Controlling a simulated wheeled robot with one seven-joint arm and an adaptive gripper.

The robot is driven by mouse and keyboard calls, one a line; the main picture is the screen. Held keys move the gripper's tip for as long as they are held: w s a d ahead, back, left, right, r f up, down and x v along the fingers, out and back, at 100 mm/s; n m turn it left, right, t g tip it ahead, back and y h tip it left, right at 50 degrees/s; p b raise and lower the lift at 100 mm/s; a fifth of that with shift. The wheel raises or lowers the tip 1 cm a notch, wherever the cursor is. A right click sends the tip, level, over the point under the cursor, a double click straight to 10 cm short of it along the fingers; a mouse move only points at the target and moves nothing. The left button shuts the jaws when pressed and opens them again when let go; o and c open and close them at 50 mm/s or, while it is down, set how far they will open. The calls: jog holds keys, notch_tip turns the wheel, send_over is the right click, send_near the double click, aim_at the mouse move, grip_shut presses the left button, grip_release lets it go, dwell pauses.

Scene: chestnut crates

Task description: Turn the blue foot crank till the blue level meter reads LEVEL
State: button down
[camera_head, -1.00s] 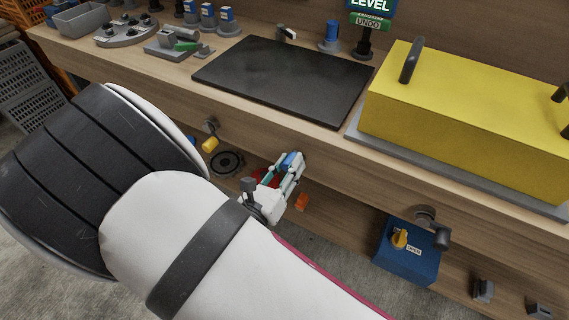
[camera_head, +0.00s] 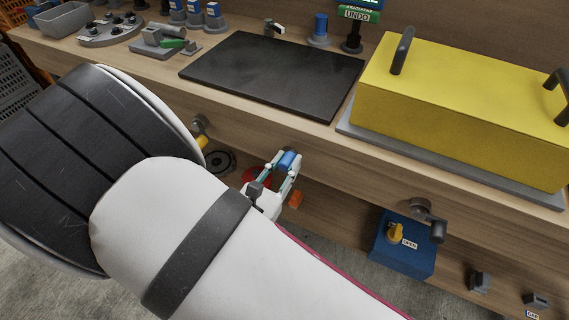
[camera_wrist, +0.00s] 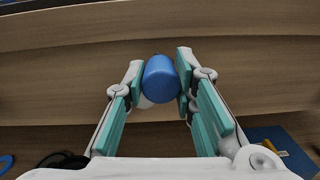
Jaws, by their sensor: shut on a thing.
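My gripper (camera_head: 285,167) is low in front of the wooden bench's front panel, left of centre in the head view. Its jaws are shut on the blue handle of the foot crank (camera_head: 289,157). In the wrist view the handle (camera_wrist: 161,80) is a blue cylinder, seen end-on between the teal finger pads. The crank's arm and mount are mostly hidden behind the handle and fingers. A blue sign (camera_head: 363,3), seemingly the level meter, is cut off by the top edge of the head view, so its reading cannot be read.
A green UNDO plate (camera_head: 358,14) is under the sign. A yellow box (camera_head: 450,110) and a black plate (camera_head: 272,75) sit on the bench top. A grey crank (camera_head: 428,212) and a blue box (camera_head: 403,250) with a yellow knob are to my gripper's right; a yellow-handled crank (camera_head: 199,124) is to its left.

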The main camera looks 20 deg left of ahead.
jog(key=shift+d+f, duration=0.1)
jog(key=c, duration=1.3)
grip_release()
jog(key=s, duration=0.7)
jog(key=shift+s+a, duration=0.25)
jog(key=shift+a, duration=0.2)
jog(key=shift+d+f, duration=0.1)
jog(key=shift+f, duration=0.05)
